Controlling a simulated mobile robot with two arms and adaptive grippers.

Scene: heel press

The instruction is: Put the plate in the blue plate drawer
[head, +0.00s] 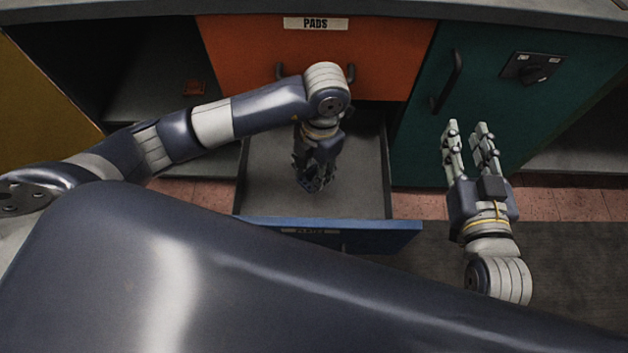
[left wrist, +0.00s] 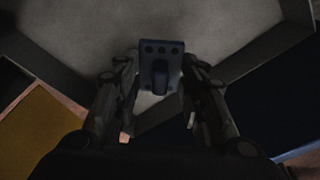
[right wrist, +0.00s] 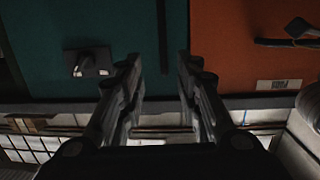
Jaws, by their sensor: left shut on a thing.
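The blue plate drawer (head: 375,228) is pulled open in the head view, with a bare grey floor and a dim label on its front. My left gripper (head: 311,184) points down into the drawer's opening. In the left wrist view the left gripper (left wrist: 160,88) is shut on the plate (left wrist: 162,48), a small dark blue-grey piece with several holes and a raised grip. The drawer floor is behind it; I cannot tell whether the plate touches it. In the head view the fingers mostly hide the plate. My right gripper (head: 468,130) is open and empty, right of the drawer.
An orange front (head: 240,60) labelled PADS, with a handle, is above the drawer. A teal cabinet door (head: 420,140) with a handle and a dark switch panel (head: 532,67) is to the right.

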